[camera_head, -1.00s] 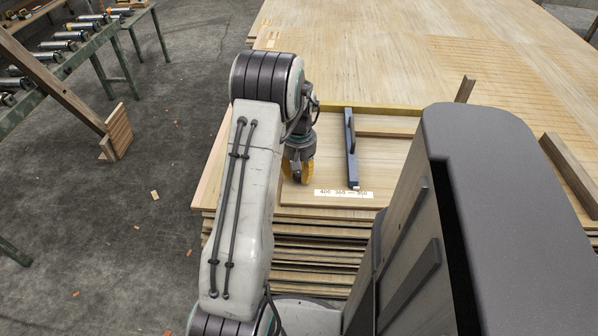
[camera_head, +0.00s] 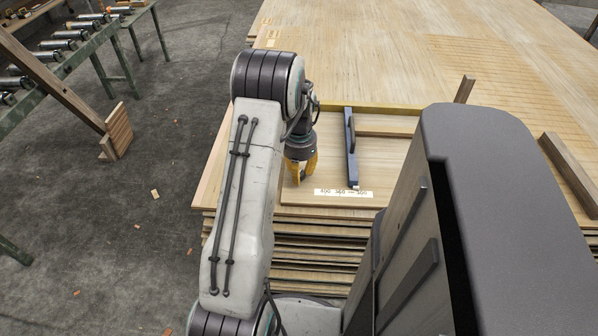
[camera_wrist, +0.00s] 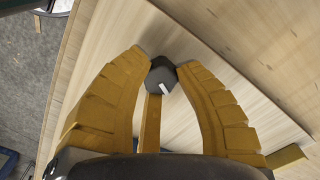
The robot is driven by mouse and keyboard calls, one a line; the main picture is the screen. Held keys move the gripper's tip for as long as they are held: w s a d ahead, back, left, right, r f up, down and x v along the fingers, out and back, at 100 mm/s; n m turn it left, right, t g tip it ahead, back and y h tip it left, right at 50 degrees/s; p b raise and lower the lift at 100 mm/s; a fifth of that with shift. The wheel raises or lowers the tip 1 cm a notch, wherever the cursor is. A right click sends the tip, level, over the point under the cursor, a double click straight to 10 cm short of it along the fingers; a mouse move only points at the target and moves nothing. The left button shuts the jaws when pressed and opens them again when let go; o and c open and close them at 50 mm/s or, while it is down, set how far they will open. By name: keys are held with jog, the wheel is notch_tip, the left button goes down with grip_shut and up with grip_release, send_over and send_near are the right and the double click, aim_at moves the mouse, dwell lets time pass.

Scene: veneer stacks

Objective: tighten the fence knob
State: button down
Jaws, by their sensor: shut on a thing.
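My gripper (camera_head: 301,172) points down at the left part of the small board in front of me, left of the dark fence bar (camera_head: 352,150). In the wrist view, my gripper's two yellow fingers (camera_wrist: 163,62) are closed on a dark knob (camera_wrist: 160,77) with a short white mark on its top. The knob sits between the fingertips, above the pale board. A yellowish strip (camera_wrist: 151,122) runs from beneath the knob toward the palm. In the head view the fingers mostly hide the knob.
A white printed scale (camera_head: 343,194) lies along the board's front edge. Stacked veneer sheets (camera_head: 310,250) are below it. A wide veneer surface (camera_head: 380,50) extends behind.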

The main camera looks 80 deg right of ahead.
jog(key=m, duration=0.6)
jog(key=shift+m, duration=0.3)
jog(key=m, duration=0.6)
dwell(0.4)
jog(key=c, duration=0.9)
grip_release()
jog(key=shift+s, duration=0.1)
jog(key=shift+o, duration=0.2)
jog(key=shift+r, duration=0.1)
notch_tip(320, 180, up, 12)
